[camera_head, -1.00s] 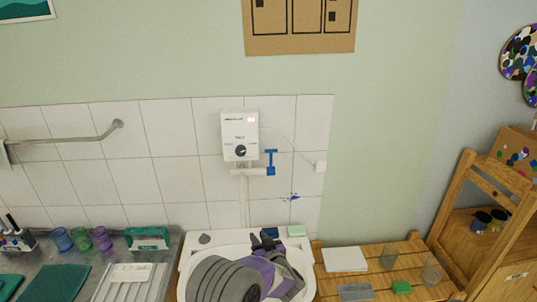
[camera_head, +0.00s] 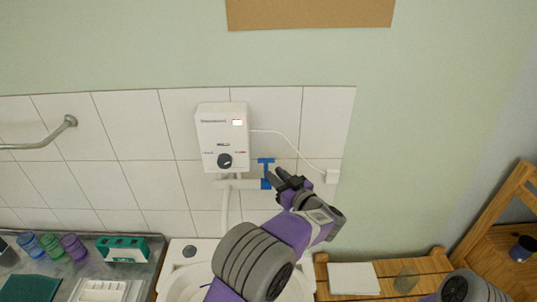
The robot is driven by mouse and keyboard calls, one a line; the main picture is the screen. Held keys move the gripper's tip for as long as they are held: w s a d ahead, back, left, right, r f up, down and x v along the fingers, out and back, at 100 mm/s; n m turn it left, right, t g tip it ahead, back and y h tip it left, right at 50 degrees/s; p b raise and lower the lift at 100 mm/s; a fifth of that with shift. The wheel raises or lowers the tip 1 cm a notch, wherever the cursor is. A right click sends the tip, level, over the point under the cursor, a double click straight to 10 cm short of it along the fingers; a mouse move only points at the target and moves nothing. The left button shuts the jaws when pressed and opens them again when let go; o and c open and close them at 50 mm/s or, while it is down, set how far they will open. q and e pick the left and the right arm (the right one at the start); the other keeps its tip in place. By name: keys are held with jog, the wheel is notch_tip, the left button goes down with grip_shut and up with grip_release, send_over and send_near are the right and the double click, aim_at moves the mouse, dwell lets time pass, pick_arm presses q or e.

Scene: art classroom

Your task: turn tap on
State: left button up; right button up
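A white water heater (camera_head: 221,137) with a dark dial is mounted on the tiled wall above the sink. A white pipe runs beneath it to the tap, whose blue T-shaped handle (camera_head: 266,161) stands upright. My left gripper (camera_head: 275,177) is at the right side of the blue handle, its dark fingers slightly apart and pointing up-left. The fingers partly cover the handle's lower part, and I cannot tell whether they touch it. The white sink (camera_head: 180,252) is below, largely hidden by my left arm. My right gripper is not in view.
A wooden slatted table (camera_head: 436,264) with a white paper stack (camera_head: 353,278) and a glass (camera_head: 406,280) stands at the right. Coloured cups (camera_head: 50,245) and a green box (camera_head: 124,249) sit on the left counter. A wall rail (camera_head: 55,132) is at upper left.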

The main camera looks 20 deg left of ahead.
pick_arm(q)
jog(key=shift+w+a+r, duration=0.1)
jog(key=shift+a+r, duration=0.05)
jog(key=shift+a, duration=0.35)
jog(key=shift+a+r, duration=0.15)
jog(key=shift+a, duration=0.3)
jog(key=x, duration=0.5)
jog(key=shift+d+f+p, duration=0.1)
jog(key=shift+p, duration=0.2)
jog(key=shift+w, duration=0.15)
grip_shut()
